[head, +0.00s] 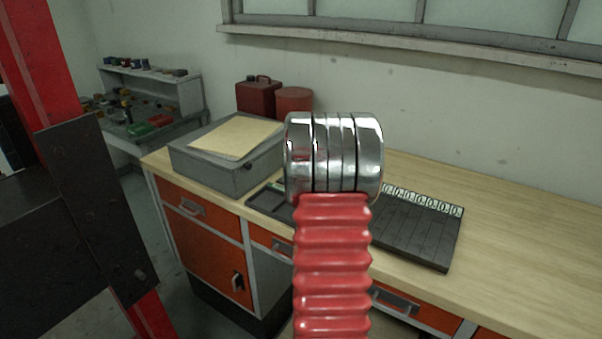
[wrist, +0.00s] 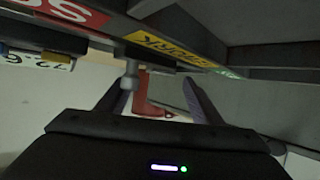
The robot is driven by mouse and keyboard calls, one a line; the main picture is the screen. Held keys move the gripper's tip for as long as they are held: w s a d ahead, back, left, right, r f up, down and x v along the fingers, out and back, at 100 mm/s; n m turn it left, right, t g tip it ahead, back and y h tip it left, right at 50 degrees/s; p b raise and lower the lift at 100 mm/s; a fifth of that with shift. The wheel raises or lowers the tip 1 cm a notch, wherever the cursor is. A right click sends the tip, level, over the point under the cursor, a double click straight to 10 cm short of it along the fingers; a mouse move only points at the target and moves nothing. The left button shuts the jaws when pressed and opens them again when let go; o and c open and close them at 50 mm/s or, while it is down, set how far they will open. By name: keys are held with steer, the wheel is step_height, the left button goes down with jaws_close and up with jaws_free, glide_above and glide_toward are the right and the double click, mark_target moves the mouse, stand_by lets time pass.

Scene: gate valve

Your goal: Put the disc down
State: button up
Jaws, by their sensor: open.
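My gripper (wrist: 158,78) shows in the wrist view with its two dark fingers spread apart. No disc is visible between the fingers. A small grey metal knob (wrist: 129,82) and a red object (wrist: 148,97) appear beyond or between the fingers; I cannot tell their distance. I cannot make out a disc for certain in either view. My gripper cannot be made out in the head view. A dark slotted tray (head: 415,235) with a row of white labels lies on the wooden workbench (head: 520,240); its left part is partly hidden by a red ribbed column with a banded chrome top.
A grey box (head: 225,175) with a yellowish sheet stands on the bench's left end, near a red can (head: 258,97). Shelves (head: 150,95) with small items stand at the back left. The bench's right part is clear. Coloured signs (wrist: 165,48) cross the wrist view's top.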

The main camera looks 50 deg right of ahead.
steer(key=v, duration=1)
steer(key=shift+w+d+r, duration=0.1)
steer(key=shift+r, duration=0.1)
stand_by(0.5)
steer(key=w+a+r+n+g+y, duration=0.1)
steer(key=a+r+n+y, duration=0.15)
steer(key=a, duration=1.25)
steer(key=a+r+n+y, duration=0.2)
steer(key=a+r+y, duration=0.1)
steer(key=a, duration=1.1)
steer(key=s+a+n+g+y, duration=0.1)
steer(key=s+a+n+y, duration=0.1)
steer(key=s+a, duration=0.5)
steer(key=s+a+f+n+g+y, duration=0.1)
steer(key=s+a+n+y, duration=0.1)
steer(key=s+a, duration=0.6)
steer(key=a, duration=0.6)
steer(key=shift+a+g, duration=0.3)
steer(key=shift+g, duration=0.1)
